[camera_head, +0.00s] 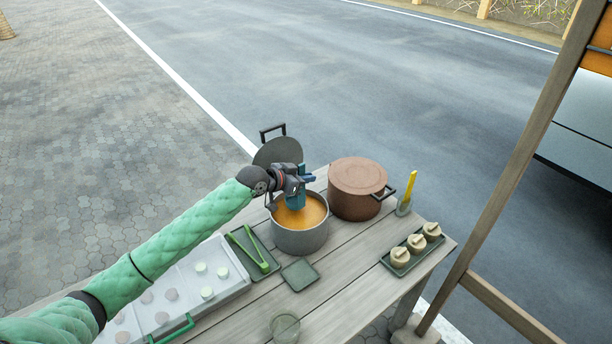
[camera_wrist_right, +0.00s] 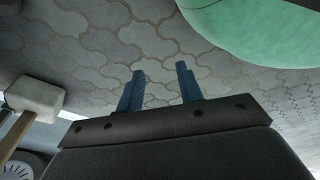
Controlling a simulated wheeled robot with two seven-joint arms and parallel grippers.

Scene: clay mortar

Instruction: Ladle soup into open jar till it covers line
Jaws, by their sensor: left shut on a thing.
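The grey pot (camera_head: 300,241) of orange soup (camera_head: 303,214) stands on the wooden table. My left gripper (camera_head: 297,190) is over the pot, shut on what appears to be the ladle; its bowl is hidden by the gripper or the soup. A translucent greenish open jar (camera_head: 285,328) stands at the table's near side, apart from the pot. Its line and contents are too small to tell. My right gripper (camera_wrist_right: 160,68) is open and empty in the right wrist view, with paving beyond its fingers; it is not in the head view.
A grey lid (camera_head: 278,152) stands behind the pot. A brown lidded pot (camera_head: 357,188) is right beside it. Green tongs (camera_head: 249,248), a small square mat (camera_head: 300,274), a tray of lidded jars (camera_head: 410,262) and a white case (camera_head: 215,262) surround it. A mallet (camera_wrist_right: 34,97) shows in the right wrist view.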

